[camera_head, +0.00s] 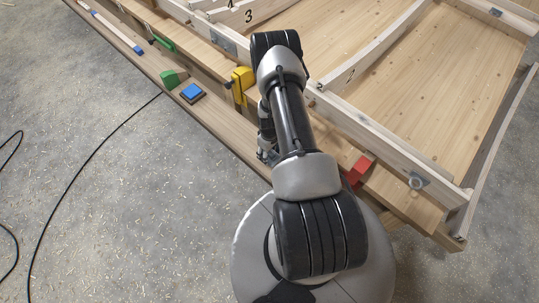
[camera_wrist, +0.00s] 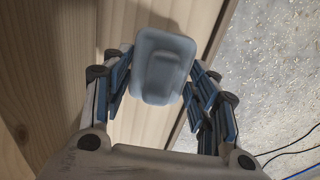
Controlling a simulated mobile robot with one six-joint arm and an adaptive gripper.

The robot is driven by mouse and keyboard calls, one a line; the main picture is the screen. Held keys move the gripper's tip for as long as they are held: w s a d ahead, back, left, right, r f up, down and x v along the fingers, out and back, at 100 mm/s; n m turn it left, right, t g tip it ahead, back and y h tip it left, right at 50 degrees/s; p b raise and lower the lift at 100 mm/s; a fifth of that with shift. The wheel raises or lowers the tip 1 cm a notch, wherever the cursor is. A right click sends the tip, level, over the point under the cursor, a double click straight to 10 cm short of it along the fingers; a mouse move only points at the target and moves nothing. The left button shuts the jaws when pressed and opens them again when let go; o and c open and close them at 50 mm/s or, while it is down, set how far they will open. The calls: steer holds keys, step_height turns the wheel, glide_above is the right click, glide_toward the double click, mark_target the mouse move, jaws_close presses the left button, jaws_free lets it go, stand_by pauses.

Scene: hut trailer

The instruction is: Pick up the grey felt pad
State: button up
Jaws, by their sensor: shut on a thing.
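The grey felt pad (camera_wrist: 160,62) shows in the wrist view as a rounded, blue-grey block with a raised middle part. My gripper (camera_wrist: 160,88) is shut on it, with fingers on its left and right sides. Pale wooden boards lie behind the pad. I cannot tell whether it touches the wood. In the head view my gripper (camera_head: 266,156) is low beside the wooden bench, partly covered by my arm. The pad cannot be made out there.
A blue block (camera_head: 191,91) on a dark base and a green piece (camera_head: 170,79) lie on the lower ledge (camera_head: 215,125). A yellow clamp (camera_head: 241,84) and a red piece (camera_head: 357,169) are on the frame's near side. Cables (camera_head: 88,160) lie on the open floor at left.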

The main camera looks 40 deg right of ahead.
step_height(320, 180, up, 17)
steer(key=p, duration=0.4)
steer(key=shift+f, duration=0.2)
